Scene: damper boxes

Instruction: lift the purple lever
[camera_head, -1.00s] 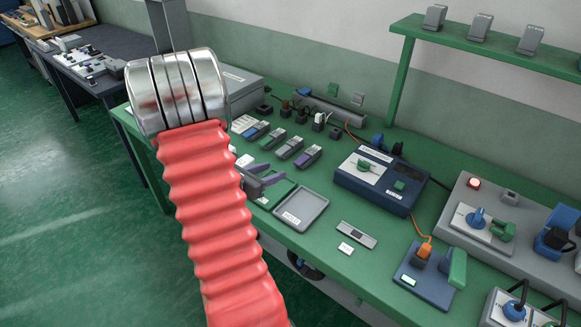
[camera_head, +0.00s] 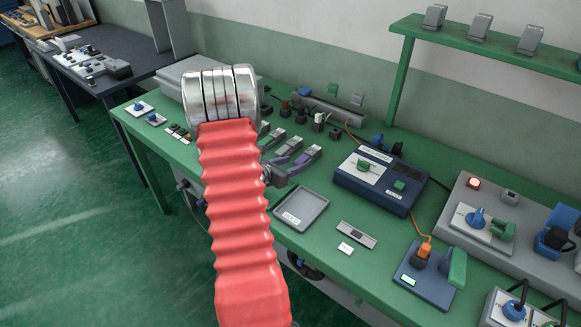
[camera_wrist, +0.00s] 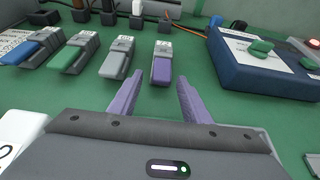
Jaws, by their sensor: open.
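The purple lever (camera_wrist: 162,70) lies on a small grey damper box, straight ahead of my fingertips in the wrist view. In the head view the purple lever (camera_head: 307,155) is at the right end of the row of damper boxes. My gripper (camera_wrist: 160,80) is open and empty, its two purple fingers spread to either side of the lever's line. The fingertips look just short of the box; the exact gap cannot be told. In the head view my red arm hides part of the row, and only part of the gripper shows.
Beside it stand damper boxes with grey (camera_wrist: 117,62), green (camera_wrist: 75,55) and blue (camera_wrist: 30,50) levers. A dark blue box (camera_wrist: 262,65) stands to the right. Black plugs are behind. A grey tray (camera_head: 322,212) lies in front on the green table.

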